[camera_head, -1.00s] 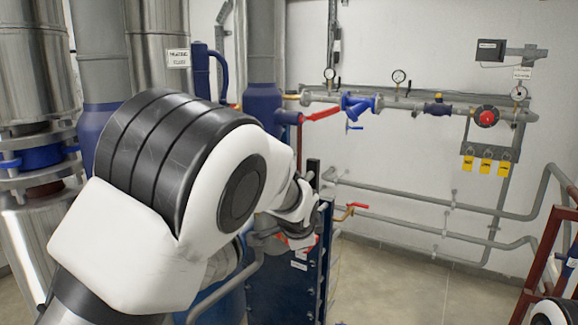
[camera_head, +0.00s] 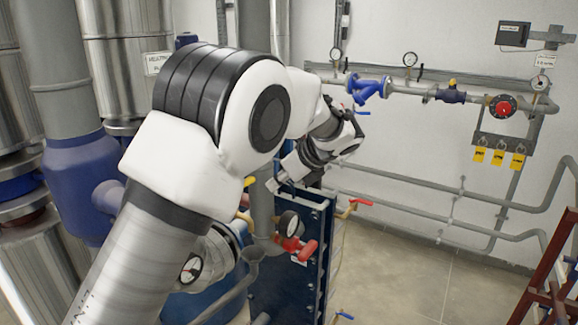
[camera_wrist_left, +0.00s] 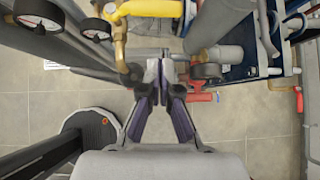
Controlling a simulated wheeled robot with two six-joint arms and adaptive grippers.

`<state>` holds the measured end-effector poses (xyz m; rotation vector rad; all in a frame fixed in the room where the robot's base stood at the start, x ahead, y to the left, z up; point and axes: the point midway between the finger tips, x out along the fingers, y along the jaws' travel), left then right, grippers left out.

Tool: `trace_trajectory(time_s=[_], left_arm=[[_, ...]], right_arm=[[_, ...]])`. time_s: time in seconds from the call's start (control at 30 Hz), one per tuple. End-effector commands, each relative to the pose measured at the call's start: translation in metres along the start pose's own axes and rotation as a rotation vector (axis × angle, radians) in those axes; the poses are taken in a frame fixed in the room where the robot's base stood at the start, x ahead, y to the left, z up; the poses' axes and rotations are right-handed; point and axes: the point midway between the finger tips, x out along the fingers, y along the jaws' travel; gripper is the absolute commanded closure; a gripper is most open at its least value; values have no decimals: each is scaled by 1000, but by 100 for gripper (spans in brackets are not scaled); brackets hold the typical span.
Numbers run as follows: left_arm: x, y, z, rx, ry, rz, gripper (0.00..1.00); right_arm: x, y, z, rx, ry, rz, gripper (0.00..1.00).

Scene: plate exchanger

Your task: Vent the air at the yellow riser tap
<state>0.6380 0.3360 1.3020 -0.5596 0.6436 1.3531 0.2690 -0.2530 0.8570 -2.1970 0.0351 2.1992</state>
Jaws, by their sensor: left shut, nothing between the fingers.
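A yellow part, likely the riser tap's lever (camera_wrist_left: 152,8), shows at the top of the left wrist view, above a brass fitting (camera_wrist_left: 121,42) on a grey pipe. In the head view a small yellow piece (camera_head: 248,182) shows beside my arm, mostly hidden. My left gripper (camera_head: 274,186) is shut and empty, pointing left near the top of the blue plate exchanger. In the left wrist view its fingertips (camera_wrist_left: 164,76) are below and to the right of the brass fitting, seemingly apart from it. My right gripper is out of view.
Pressure gauges (camera_wrist_left: 96,28) on the riser pipes are close to the left gripper. A red valve handle (camera_head: 308,250) and the blue exchanger frame (camera_head: 290,200) stand below it. Wall pipework with a blue strainer (camera_head: 368,88) is behind. Open floor (camera_head: 400,265) lies to the right.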

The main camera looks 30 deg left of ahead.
Motion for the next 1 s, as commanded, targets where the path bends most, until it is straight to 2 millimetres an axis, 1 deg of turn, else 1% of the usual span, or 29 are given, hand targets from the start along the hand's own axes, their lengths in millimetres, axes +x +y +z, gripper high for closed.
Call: trace_trajectory(time_s=[0.03,0.1,0.2,0.33,0.47,0.7,0.87,1.0], left_arm=[[10,1,2,3,3,5,100],[25,1,2,2,3,5,100],[36,1,17,-2,3,2,100],[48,0,26,0,2,2,100],[53,0,28,0,1,0,100],[53,0,28,0,1,0,100],[54,0,36,-1,2,1,100],[58,0,35,0,-1,0,100]], right_arm=[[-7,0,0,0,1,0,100],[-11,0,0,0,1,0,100],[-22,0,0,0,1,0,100],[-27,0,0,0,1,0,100],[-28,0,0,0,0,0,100],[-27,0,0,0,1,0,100],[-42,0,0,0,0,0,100],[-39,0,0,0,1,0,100]])
